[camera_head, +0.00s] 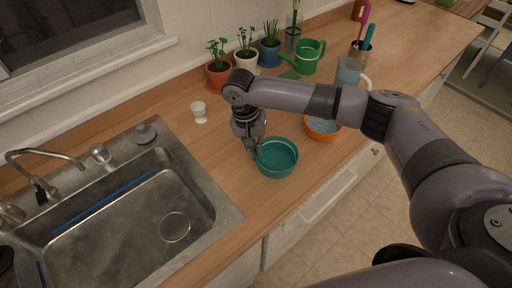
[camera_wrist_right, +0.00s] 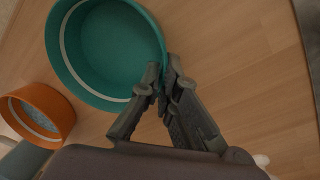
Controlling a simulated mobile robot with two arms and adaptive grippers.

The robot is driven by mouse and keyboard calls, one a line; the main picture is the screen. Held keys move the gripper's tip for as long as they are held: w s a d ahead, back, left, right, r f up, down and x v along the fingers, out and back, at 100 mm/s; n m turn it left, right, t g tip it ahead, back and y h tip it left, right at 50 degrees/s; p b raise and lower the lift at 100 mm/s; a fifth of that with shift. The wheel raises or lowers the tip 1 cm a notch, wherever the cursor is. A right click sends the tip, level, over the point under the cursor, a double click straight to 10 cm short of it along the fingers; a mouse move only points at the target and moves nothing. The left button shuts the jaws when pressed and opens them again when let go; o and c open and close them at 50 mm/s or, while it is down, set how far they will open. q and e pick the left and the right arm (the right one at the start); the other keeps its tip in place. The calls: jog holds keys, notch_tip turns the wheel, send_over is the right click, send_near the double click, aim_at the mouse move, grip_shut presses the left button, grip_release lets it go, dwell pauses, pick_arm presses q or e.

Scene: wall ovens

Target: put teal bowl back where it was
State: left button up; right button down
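The teal bowl (camera_head: 275,158) is upright at the front part of the wooden counter, right of the sink. It also fills the upper left of the right wrist view (camera_wrist_right: 108,50). I cannot tell whether it rests on the counter or is slightly raised. My right gripper (camera_head: 257,152) points down at the bowl's left rim. In the right wrist view its fingers (camera_wrist_right: 161,82) close together on the rim, one over the inside and one outside. My left gripper is not in view.
An orange bowl (camera_head: 321,129) with bluish contents stands just right of the teal bowl. A clear pitcher (camera_head: 348,74), a green watering can (camera_head: 309,57) and potted plants (camera_head: 219,75) stand behind. A white egg cup (camera_head: 199,112) stands near the sink (camera_head: 130,215). Counter between sink and bowl is clear.

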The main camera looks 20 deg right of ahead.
jog(key=c, duration=1.8)
grip_release()
notch_tip(320, 180, up, 12)
jog(key=w+a+b, duration=0.1)
jog(key=b, duration=0.2)
jog(key=shift+a, duration=0.35)
